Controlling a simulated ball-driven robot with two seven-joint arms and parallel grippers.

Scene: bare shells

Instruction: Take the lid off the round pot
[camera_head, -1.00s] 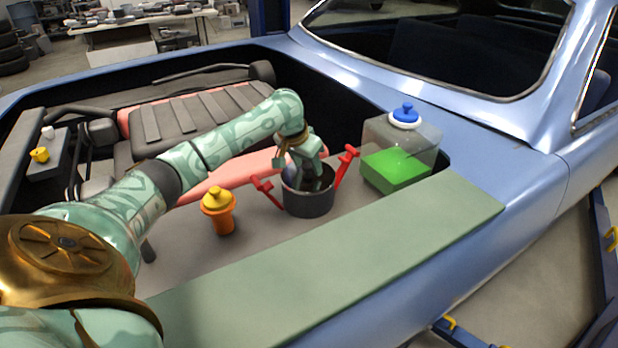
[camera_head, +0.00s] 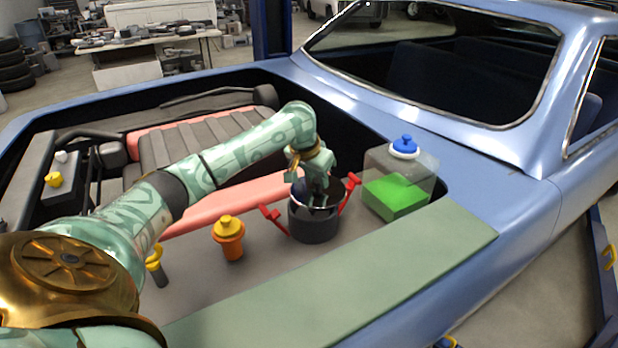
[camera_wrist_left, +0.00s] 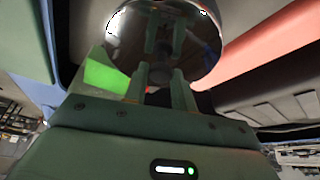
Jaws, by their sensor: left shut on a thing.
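The round pot (camera_head: 313,226) is dark grey with two red handles and stands upright on the grey surface, right of the orange bottle. My left gripper (camera_head: 318,198) points down at the pot's mouth and is shut on the lid's knob. In the left wrist view the lid (camera_wrist_left: 190,45) is a shiny, mirror-like disc in front of the fingers (camera_wrist_left: 160,85), which hide most of the knob. In the head view the arm and fingers cover much of the lid, so I cannot tell whether it touches the rim. My right gripper is not in view.
An orange bottle (camera_head: 229,242) with a yellow top stands left of the pot. A clear container (camera_head: 398,190) with green contents and a blue cap stands at the right. A pale green panel (camera_head: 380,265) runs along the front. A small yellow-topped thing (camera_head: 155,265) stands beside my arm.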

